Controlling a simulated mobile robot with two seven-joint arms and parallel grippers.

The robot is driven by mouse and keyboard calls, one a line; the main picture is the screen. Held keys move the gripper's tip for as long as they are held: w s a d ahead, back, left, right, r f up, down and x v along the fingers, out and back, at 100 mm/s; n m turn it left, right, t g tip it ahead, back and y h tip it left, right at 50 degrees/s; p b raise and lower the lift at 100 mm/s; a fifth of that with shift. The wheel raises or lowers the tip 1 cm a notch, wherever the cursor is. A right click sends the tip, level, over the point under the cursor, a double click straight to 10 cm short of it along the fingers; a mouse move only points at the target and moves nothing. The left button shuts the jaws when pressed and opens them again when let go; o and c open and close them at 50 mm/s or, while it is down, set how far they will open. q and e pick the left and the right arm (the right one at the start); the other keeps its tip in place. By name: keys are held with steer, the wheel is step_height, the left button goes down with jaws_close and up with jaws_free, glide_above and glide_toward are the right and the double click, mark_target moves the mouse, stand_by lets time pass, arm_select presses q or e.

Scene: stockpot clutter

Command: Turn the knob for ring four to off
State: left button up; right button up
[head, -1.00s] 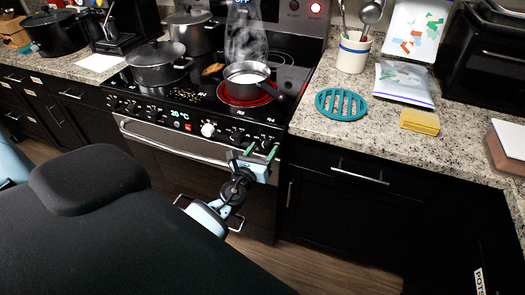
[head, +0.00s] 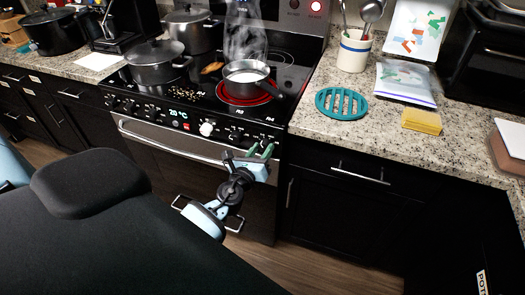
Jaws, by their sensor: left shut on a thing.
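The stove's front panel (head: 150,112) carries several knobs, among them a white one (head: 207,129) left of my gripper. My left gripper (head: 260,150) is at the right end of this panel, by the ring-four label. Its green-tipped fingers are shut on the ring-four knob, which they mostly hide; its pointer setting cannot be read. A ring (head: 243,93) on the cooktop glows red under a small steaming saucepan (head: 247,74) with white contents. My right gripper is not in view.
Two dark lidded pots (head: 156,61) (head: 190,30) stand on the cooktop. An oven handle (head: 170,143) runs below the panel. A teal trivet (head: 341,103), yellow sponges (head: 422,121) and a utensil crock (head: 354,50) are on the right counter.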

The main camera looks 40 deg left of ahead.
arm_select(q)
steer(key=shift+f+n+b, duration=0.25)
steer(key=shift+n+b, duration=0.15)
steer(key=shift+n, duration=0.4)
steer(key=n+b, duration=0.1)
steer(key=n, duration=0.3)
steer(key=shift+b, duration=0.4)
steer(key=shift+r+n+b, duration=0.1)
steer(key=shift+n+b, duration=0.25)
steer(key=shift+n, duration=0.55)
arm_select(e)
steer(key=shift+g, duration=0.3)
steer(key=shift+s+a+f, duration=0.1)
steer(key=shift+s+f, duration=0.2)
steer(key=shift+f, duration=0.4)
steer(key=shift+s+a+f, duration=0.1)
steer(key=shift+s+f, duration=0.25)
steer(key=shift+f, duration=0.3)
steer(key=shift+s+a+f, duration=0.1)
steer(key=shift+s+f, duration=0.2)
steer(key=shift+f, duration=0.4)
arm_select(q)
steer(key=shift+r, duration=0.1)
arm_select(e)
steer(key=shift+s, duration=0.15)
arm_select(q)
steer(key=o, duration=1)
